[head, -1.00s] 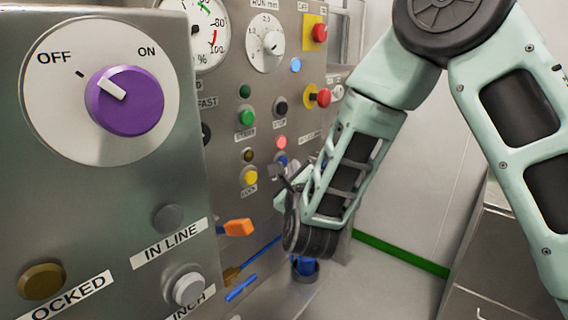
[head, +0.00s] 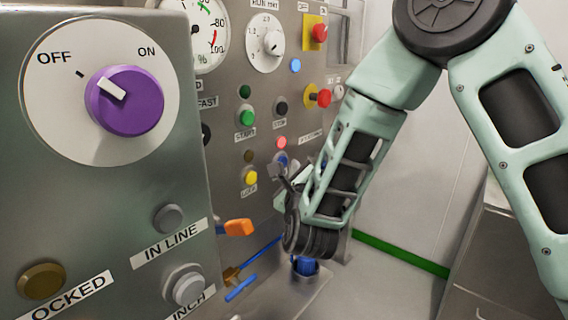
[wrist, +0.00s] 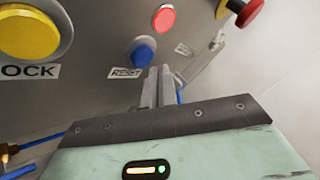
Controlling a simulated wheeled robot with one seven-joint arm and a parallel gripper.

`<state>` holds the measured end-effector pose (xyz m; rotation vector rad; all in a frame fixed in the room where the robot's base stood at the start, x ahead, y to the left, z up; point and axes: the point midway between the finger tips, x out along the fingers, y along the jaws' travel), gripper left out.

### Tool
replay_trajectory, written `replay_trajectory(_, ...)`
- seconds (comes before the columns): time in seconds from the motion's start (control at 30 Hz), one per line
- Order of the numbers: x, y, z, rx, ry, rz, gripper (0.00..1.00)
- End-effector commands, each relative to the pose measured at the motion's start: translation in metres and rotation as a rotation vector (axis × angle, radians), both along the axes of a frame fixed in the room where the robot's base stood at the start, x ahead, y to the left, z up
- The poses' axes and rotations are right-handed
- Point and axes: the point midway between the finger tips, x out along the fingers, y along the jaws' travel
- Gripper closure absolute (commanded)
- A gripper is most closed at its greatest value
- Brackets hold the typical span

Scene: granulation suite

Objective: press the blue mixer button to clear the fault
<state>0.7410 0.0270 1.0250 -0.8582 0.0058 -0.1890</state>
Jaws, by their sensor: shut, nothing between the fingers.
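The blue button (wrist: 143,51) sits on the grey panel in the wrist view, with a label reading RESET (wrist: 126,73) below it. In the head view the blue button (head: 281,159) is a small patch, partly hidden by my gripper. My gripper (wrist: 158,72) is shut and empty. Its fingertips point at the panel just below and right of the blue button in the wrist view, close to it. I cannot tell whether they touch. In the head view my gripper (head: 277,172) is small and partly hidden by the wrist.
A lit red lamp (wrist: 164,18) is above the blue button. A yellow button (wrist: 28,33) is to the left, and a red mushroom button (wrist: 249,10) to the right. A nearer panel with a purple knob (head: 125,101) fills the left of the head view.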

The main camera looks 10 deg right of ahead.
Motion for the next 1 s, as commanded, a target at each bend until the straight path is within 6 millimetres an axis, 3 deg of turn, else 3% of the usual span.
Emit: replay_trajectory(1.0,0.0090,0.0067,-0.0002,0.000,0.000,0.000,1.00)
